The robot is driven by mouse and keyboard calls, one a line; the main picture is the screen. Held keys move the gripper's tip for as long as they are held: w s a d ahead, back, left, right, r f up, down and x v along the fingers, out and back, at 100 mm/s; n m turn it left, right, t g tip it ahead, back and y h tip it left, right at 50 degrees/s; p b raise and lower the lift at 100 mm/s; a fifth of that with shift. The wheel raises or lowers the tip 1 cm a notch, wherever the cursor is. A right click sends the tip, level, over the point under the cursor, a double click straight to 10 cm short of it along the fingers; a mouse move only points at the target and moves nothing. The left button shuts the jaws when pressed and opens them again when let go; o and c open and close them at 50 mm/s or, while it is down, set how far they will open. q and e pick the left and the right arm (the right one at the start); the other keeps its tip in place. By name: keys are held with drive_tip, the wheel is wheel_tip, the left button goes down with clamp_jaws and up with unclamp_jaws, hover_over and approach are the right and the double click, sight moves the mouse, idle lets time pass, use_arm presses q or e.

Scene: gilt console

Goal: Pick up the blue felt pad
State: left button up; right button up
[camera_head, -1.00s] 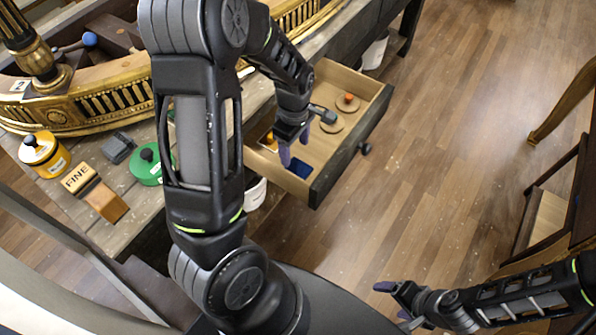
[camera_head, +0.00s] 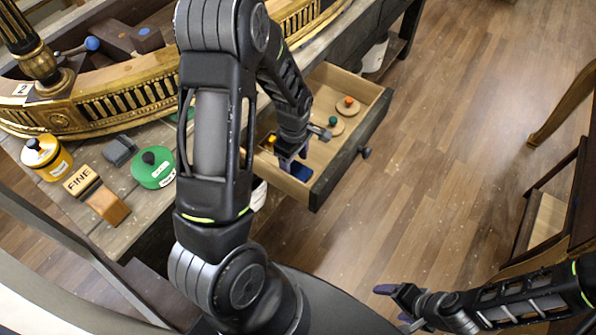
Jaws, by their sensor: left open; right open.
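The blue felt pad (camera_head: 301,172) lies in the near corner of the open wooden drawer (camera_head: 347,149), partly hidden by my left gripper. My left gripper (camera_head: 291,164) is open with its fingers pointing down, over the near part of the drawer and close beside the pad. I cannot tell whether the fingers touch the pad. My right gripper (camera_head: 395,303) is open and empty, over the floor at the lower right, far from the drawer.
The drawer also holds round wooden discs with an orange knob (camera_head: 348,103) and a green knob (camera_head: 332,121), and a yellow-orange item (camera_head: 271,139). On the bench stand a yellow tin (camera_head: 46,156), a green tin (camera_head: 153,167), a grey block (camera_head: 120,150) and a FINE-labelled wooden block (camera_head: 104,203).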

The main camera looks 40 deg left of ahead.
use_arm(q)
wheel_tip(320, 180, down, 2)
drive_tip(key=shift+f, duration=0.2)
drive_tip(key=shift+c, duration=0.3)
drive_tip(key=c, duration=1.1)
